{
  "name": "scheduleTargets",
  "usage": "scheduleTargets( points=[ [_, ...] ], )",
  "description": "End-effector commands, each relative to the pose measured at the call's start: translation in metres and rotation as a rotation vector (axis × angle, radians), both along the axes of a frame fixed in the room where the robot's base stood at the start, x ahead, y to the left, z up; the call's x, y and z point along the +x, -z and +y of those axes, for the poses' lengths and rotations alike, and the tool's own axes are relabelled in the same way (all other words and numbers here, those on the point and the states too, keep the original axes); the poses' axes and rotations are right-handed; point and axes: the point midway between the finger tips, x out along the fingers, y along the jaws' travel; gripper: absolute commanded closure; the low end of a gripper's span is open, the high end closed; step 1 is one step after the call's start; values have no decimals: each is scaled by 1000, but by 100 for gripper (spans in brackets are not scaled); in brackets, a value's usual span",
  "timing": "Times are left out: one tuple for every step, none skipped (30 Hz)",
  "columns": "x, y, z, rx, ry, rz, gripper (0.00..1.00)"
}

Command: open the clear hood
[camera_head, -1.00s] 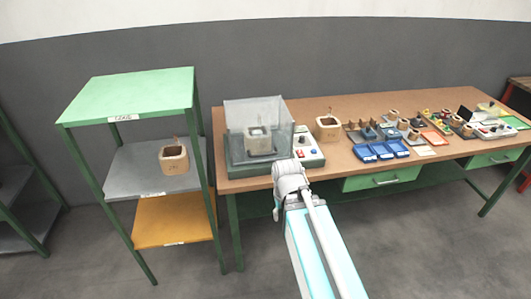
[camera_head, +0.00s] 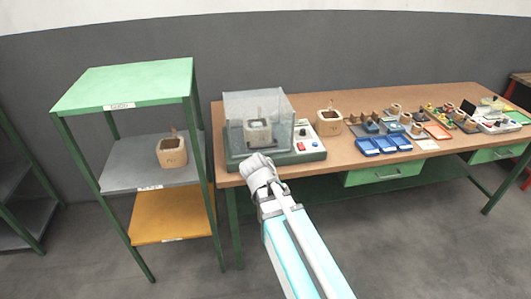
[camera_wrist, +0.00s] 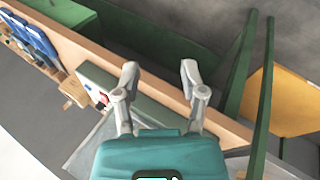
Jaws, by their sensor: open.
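The clear hood (camera_head: 283,105) is a see-through box on the green-grey test unit (camera_head: 308,153) at the left end of the bench. My gripper (camera_head: 254,162) is in front of the unit's front edge, low and near the hood's front. In the wrist view my gripper (camera_wrist: 158,68) has its two fingers spread apart with nothing between them. A pale see-through panel of the hood (camera_wrist: 82,150) shows at lower left there, partly hidden by the gripper body. Whether a finger touches the hood I cannot tell.
Open floor lies in front.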

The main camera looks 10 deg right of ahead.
Motion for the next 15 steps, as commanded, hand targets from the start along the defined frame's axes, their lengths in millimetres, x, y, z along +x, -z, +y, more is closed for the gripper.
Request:
scheduleTargets(
  points=[
    [13, 7, 5, -62, -39, -20, 46],
    [20, 6, 6, -102, -60, -33, 46],
    [28, 5, 8, -155, -91, -51, 46],
    [34, 4, 11, -196, -113, -63, 46],
    [41, 2, 13, -236, -137, -75, 46],
    [49, 0, 17, -289, -167, -93, 46],
    [55, -3, 21, -330, -190, -106, 46],
    [61, -5, 25, -369, -213, -120, 46],
    [69, -8, 31, -424, -246, -136, 46],
    [75, -10, 35, -463, -269, -149, 46],
    [80, -13, 41, -503, -292, -162, 46],
    [87, -17, 48, -555, -322, -178, 46],
    [92, -20, 53, -592, -343, -190, 46],
    [96, -23, 59, -629, -365, -202, 46],
    [102, -27, 67, -674, -390, -216, 46]
  ],
)
